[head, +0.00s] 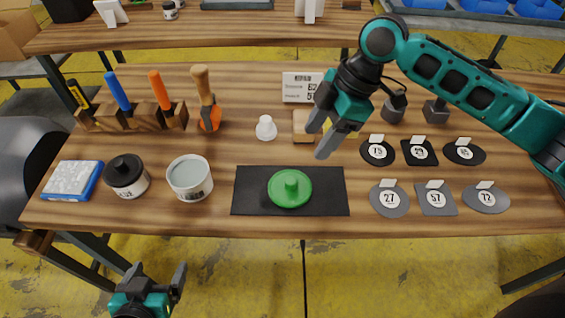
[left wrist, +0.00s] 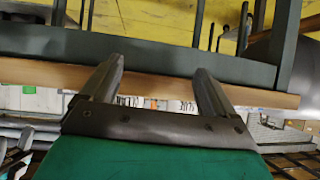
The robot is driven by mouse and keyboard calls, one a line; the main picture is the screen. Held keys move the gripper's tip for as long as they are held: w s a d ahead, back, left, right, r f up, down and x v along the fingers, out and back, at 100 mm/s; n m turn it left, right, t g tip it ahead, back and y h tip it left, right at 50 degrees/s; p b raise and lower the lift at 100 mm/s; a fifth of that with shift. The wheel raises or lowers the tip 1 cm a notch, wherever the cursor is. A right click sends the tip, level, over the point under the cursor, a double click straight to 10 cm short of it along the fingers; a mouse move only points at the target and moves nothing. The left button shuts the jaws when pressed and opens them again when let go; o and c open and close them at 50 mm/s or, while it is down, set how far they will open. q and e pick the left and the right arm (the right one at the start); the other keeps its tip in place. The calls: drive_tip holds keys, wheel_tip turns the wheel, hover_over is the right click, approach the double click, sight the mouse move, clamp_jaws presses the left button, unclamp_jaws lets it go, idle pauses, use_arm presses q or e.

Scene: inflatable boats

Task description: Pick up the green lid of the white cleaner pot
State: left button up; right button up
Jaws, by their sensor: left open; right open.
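The green lid (head: 290,188), round with a central knob, lies on a black mat (head: 240,194) near the table's front middle. The white cleaner pot (head: 190,178) stands uncovered to the left of the mat. My right gripper (head: 318,141) is open and empty above the table, behind and slightly right of the lid. My left gripper (head: 153,276) is open and empty in front of the table, below its front edge. The left wrist view shows the left gripper's spread fingers (left wrist: 155,88) with nothing between them and the table's edge beyond.
A black-lidded jar (head: 126,175) and a blue-white box (head: 71,180) stand left of the pot. A wooden tool rack (head: 145,116) is behind them. Several labelled patches (head: 389,198) lie to the right.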

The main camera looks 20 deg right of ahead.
hover_over(290, 180)
drive_tip(key=d, duration=0.3)
wheel_tip(290, 180, down, 6)
drive_tip(key=shift+a+f+b, duration=0.15)
drive_tip(key=shift+f+b, duration=0.05)
drive_tip(key=shift+b, duration=0.15)
drive_tip(key=x, duration=0.5)
drive_tip(key=shift+s+a+f, duration=0.1)
drive_tip(key=shift+s, duration=0.05)
drive_tip(key=shift+a+f, duration=0.1)
drive_tip(key=shift+f, duration=0.1)
clamp_jaws()
use_arm(q)
drive_tip(key=shift+s+f, duration=0.7)
drive_tip(key=shift+f, duration=0.25)
use_arm(e)
drive_tip(key=shift+r, duration=0.1)
